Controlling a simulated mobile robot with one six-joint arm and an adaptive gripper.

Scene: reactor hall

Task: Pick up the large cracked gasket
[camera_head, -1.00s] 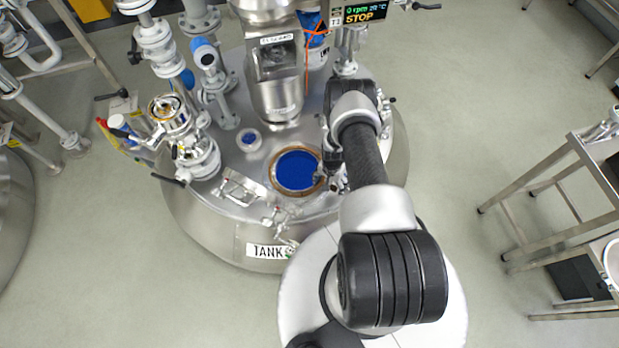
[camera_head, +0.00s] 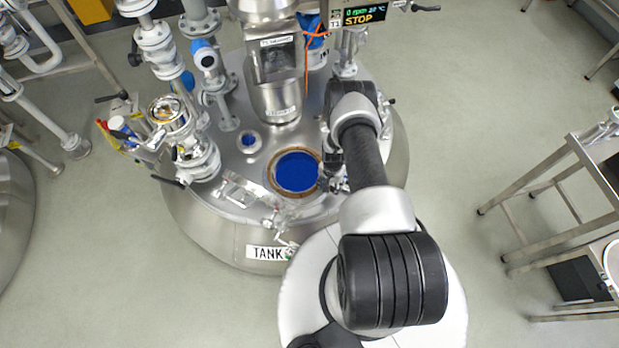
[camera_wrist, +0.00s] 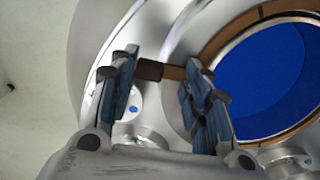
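The large gasket is a brown ring (camera_head: 271,172) around the round, blue-filled opening in the tank top. In the wrist view its brown band (camera_wrist: 255,20) curves around the blue opening at right. A brown tab with a darker end (camera_wrist: 150,70) sticks out leftward and shows between my fingertips. My gripper (camera_wrist: 160,75) is open, its two fingers well apart on either side of this tab. I cannot tell whether they touch it. In the head view my gripper (camera_head: 324,178) is at the right edge of the ring, partly hidden by my arm.
The tank lid (camera_head: 230,200) carries a metal clamp or latch (camera_head: 243,187) left of the opening, a small blue port (camera_head: 249,140), and valves and pipes (camera_head: 195,150) at left. A stirrer housing (camera_head: 275,75) stands behind the opening. A metal stand (camera_head: 540,185) is at right.

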